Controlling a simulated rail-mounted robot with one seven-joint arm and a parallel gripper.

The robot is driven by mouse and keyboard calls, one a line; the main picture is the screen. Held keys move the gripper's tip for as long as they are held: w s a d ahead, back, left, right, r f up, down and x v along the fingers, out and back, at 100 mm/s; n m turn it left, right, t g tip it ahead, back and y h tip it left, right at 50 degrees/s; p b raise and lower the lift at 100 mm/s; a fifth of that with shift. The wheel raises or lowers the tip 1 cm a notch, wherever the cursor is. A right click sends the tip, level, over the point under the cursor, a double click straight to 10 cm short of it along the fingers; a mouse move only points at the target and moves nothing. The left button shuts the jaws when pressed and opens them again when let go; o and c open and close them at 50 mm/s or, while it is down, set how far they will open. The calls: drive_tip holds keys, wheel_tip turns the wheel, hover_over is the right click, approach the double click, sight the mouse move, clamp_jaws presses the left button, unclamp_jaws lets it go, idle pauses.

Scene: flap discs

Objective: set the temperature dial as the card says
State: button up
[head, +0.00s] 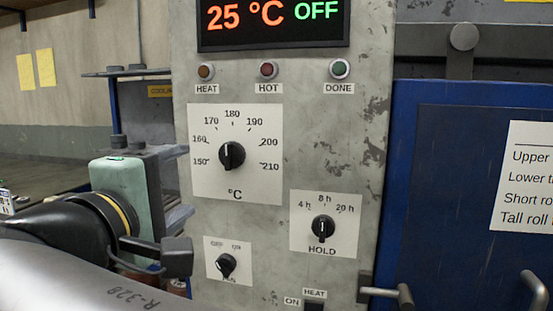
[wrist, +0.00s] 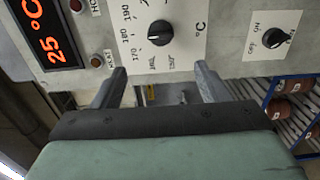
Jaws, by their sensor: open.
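The temperature dial (head: 231,156) is a black knob on a white plate marked 150 to 210 °C. Its white mark points up, at about 180. It also shows in the wrist view (wrist: 159,34), turned sideways. The card (head: 525,178) on the blue door is cut off by the right edge; only line starts such as "Upper", "Lower", "Short ro" and "Tall roll" show, with no values. My gripper (head: 186,180) is open and empty, left of the dial plate. In the wrist view its two fingers (wrist: 160,70) point toward the panel, apart from the dial.
A HOLD dial (head: 322,229) and a smaller dial (head: 226,265) sit below on the panel. The display (head: 273,20) reads 25 °C OFF. A door handle (head: 388,293) sticks out at the lower right. Shelves with reddish-brown discs (wrist: 280,108) show in the wrist view.

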sight(227, 158)
drive_tip(key=w, duration=0.4)
drive_tip(key=w+d+p, duration=0.1)
drive_tip(key=w, duration=0.4)
drive_tip(key=w+d+p, duration=0.1)
drive_tip(key=w, duration=0.4)
drive_tip(key=shift+d, duration=0.1)
drive_tip(key=c, duration=1)
